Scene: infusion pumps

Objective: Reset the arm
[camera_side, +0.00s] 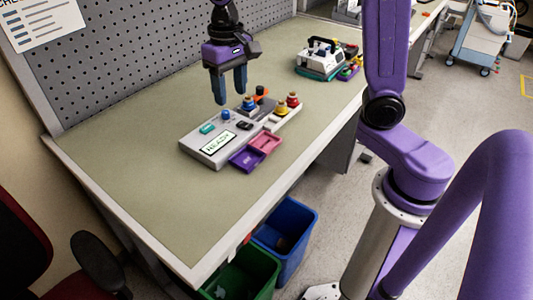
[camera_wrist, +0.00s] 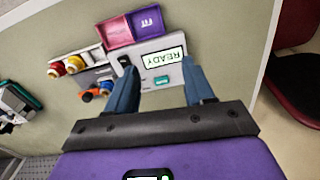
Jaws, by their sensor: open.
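My gripper (camera_side: 229,84) is purple with blue-grey fingers. It hangs above the back part of the infusion pump, apart from it. Its fingers are spread and nothing is between them; they also show in the wrist view (camera_wrist: 160,92). The pump (camera_side: 205,148) is a light grey box on the table, with a screen (camera_side: 217,142) reading READY, which also shows in the wrist view (camera_wrist: 162,57). Purple (camera_side: 246,159) and pink (camera_side: 265,142) trays sit along its front. Red-and-yellow and blue knobs stand at its right end. My fingers hide part of the pump in the wrist view.
A second white device (camera_side: 322,58) with coloured parts stands farther back on the table. A pegboard (camera_side: 150,45) rises behind the table. Blue (camera_side: 286,232) and green (camera_side: 243,275) bins stand on the floor by the front edge. The table's left part is clear.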

